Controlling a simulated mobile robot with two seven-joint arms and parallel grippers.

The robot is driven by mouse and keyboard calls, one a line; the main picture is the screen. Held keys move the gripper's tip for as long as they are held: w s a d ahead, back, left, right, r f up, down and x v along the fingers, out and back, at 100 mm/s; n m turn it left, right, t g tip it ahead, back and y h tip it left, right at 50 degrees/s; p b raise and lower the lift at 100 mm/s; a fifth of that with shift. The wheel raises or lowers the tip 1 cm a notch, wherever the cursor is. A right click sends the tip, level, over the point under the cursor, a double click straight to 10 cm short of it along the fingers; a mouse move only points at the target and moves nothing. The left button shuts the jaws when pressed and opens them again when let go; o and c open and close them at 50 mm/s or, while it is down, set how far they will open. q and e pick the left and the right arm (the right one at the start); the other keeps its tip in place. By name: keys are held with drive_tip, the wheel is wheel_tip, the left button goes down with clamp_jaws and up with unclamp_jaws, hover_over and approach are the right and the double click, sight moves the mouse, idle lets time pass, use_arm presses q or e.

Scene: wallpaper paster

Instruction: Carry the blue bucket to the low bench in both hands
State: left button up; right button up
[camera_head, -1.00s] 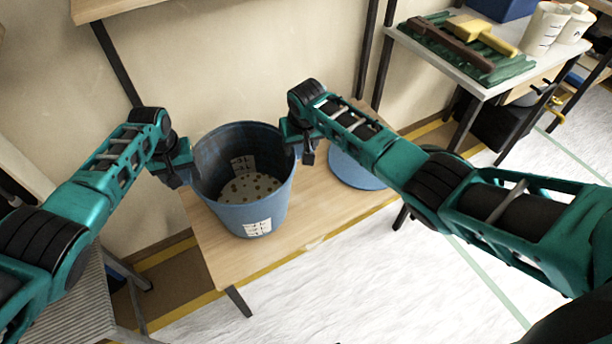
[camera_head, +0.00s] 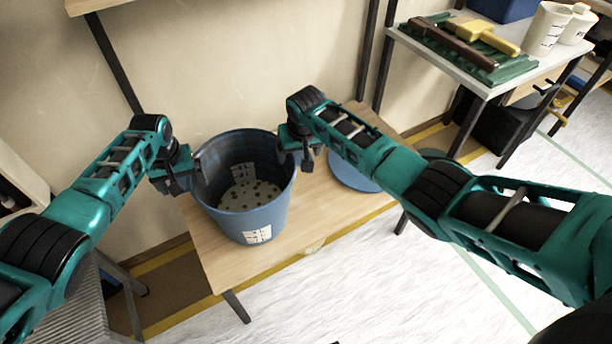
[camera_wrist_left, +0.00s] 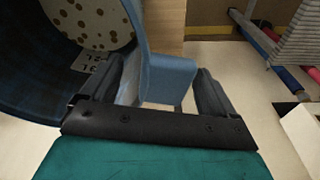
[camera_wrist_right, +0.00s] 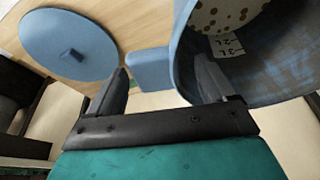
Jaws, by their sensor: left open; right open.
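The blue bucket (camera_head: 262,212) stands upright on the low wooden bench (camera_head: 218,262), with a pale speckled inside bottom and a white label on its front. My left gripper (camera_head: 178,178) is open at the bucket's left rim. In the left wrist view a blue side lug (camera_wrist_left: 168,78) lies between its fingers, one finger on the bucket's inner side. My right gripper (camera_head: 296,155) is open at the right rim. In the right wrist view another blue lug (camera_wrist_right: 148,62) shows between its fingers, one finger against the inside of the wall. Neither jaw is closed on a lug.
A flat blue disc like a lid (camera_head: 352,178) lies on the bench right of the bucket, partly behind my right arm. A wall is close behind; pale floor is clear in front.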

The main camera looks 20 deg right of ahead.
drive_tip(key=shift+d, duration=0.1)
drive_tip(key=shift+s+r, duration=0.15)
drive_tip(key=shift+r, duration=0.15)
use_arm(q)
wheel_tip(320, 180, up, 12)
drive_tip(key=s, duration=0.1)
drive_tip(key=shift+s, duration=0.4)
use_arm(e)
drive_tip(key=v, duration=1.1)
use_arm(q)
drive_tip(key=shift+f, duration=0.1)
use_arm(e)
drive_tip(key=shift+s+r, duration=0.15)
